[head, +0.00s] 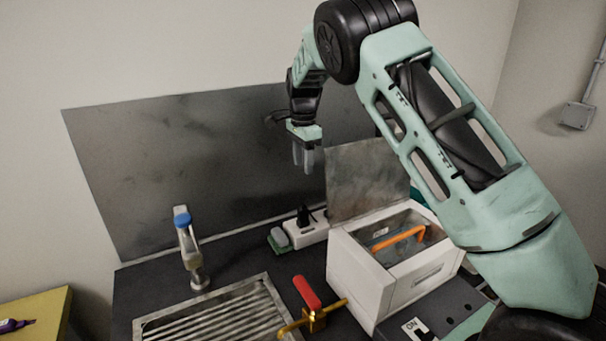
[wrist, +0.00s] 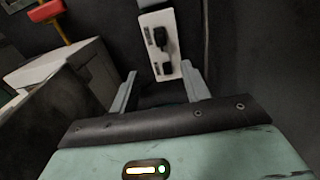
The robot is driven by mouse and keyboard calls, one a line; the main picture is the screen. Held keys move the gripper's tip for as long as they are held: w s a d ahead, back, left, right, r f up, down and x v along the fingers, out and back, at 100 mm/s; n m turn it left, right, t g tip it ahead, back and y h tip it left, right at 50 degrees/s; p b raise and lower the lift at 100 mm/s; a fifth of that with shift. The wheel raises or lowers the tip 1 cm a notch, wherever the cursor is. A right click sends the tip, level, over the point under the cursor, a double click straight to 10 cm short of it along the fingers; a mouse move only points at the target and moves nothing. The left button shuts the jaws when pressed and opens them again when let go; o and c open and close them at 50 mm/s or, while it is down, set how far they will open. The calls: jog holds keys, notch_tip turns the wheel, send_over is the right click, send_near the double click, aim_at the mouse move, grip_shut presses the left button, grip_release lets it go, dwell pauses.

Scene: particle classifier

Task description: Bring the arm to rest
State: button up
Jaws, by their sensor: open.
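My gripper (head: 303,158) hangs from my raised arm, pointing down in front of the dark back panel. In the head view it is above the power strip and up and left of the white box. Its two fingers are apart, with nothing between them. In the wrist view my gripper (wrist: 160,88) is open and empty, and the white power strip lies beyond the fingertips. It touches nothing that I can see.
A white box (head: 365,285) with a raised lid (head: 365,175) holds an orange-handled thing (head: 400,238). The power strip (head: 308,232) has a black plug. A red-handled brass valve (head: 308,295), a metal grate (head: 215,315) and a blue-topped tap (head: 188,245) stand to the left.

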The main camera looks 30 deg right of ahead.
jog(key=shift+r, duration=0.15)
dwell(0.4)
jog(key=s+a+r+n+y, duration=0.25)
jog(key=s+a+n, duration=0.95)
jog(key=s+a, duration=0.75)
jog(key=s+a+n+h, duration=0.1)
jog(key=s+n, duration=0.6)
jog(key=s, duration=0.5)
jog(key=s+a+f+n+h, duration=0.1)
jog(key=s+n, duration=0.5)
jog(key=s, duration=0.6)
jog(key=shift+a+f+n, duration=0.15)
jog(key=shift+a+n, duration=0.25)
jog(key=shift+a, duration=0.35)
jog(key=shift+w, duration=0.1)
